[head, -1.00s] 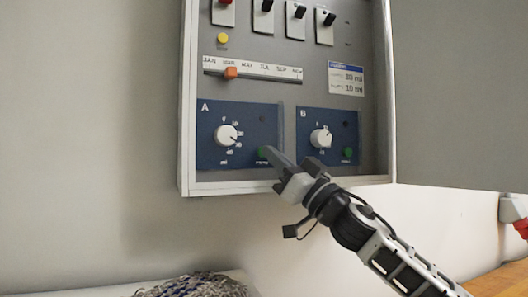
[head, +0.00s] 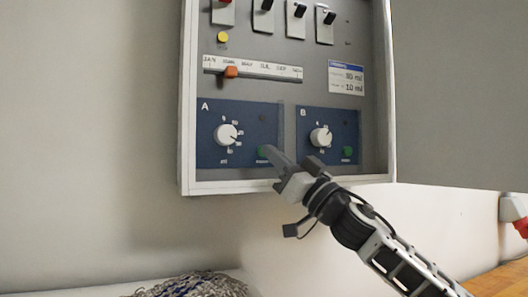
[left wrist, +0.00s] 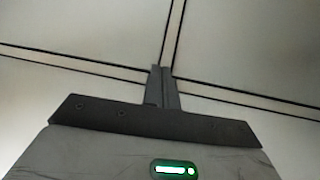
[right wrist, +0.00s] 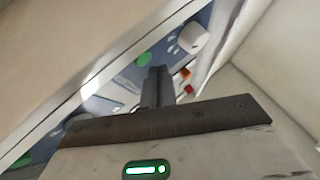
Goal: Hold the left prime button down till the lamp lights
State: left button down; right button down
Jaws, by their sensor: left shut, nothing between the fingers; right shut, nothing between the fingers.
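The left prime button (head: 263,152) is green and sits at the lower right of blue panel A (head: 210,150), inside the open wall cabinet. The tip of my right gripper (head: 268,151) is shut and empty at this button and covers part of it. I cannot tell whether the button is pressed in. The small lamp (head: 263,118) above the button looks dark. In the right wrist view my fingers (right wrist: 158,72) are together over the panel. My left gripper (left wrist: 163,70) is shut and empty in the left wrist view, facing plain panels with dark seams. It is outside the head view.
Blue panel B (head: 310,155) is to the right, with its own green button (head: 347,152) and white dial (head: 320,137). Panel A's dial (head: 226,135), an orange slider (head: 231,72) and several switches are close by. The open cabinet door (head: 460,100) stands right. A tangled heap (head: 195,287) lies below.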

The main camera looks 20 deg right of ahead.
jog(key=shift+w, duration=0.1)
dwell(0.7)
jog(key=shift+w, duration=0.3)
jog(key=shift+w+p, duration=0.4)
dwell(2.2)
jog(key=shift+s, duration=0.8)
jog(key=shift+s+a+b, duration=0.15)
jog(key=shift+s+b, duration=0.3)
jog(key=shift+s, duration=2.05)
